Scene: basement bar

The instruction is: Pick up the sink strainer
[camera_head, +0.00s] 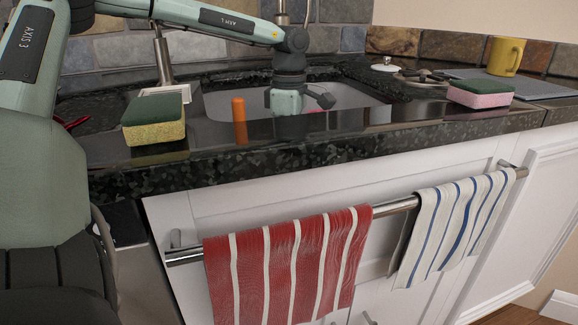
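No sink strainer can be made out for certain. A small white-knobbed round object (384,66) on the counter behind the sink's right end may be a strainer or a lid. My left arm comes in from the left, and its gripper (290,101) points down into the sink basin (350,96). The front counter edge hides the fingertips and the basin floor, so I cannot tell whether it is open or holding anything. A bit of something pink (315,110) shows low in the sink beside it. My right gripper is not in view.
An orange upright object (239,120) stands at the sink's front left. Green-topped sponges lie left (155,122) and right (480,93). A yellow mug (506,57) stands at the back right. Red-striped (290,265) and blue-striped (455,225) towels hang on the front rail.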

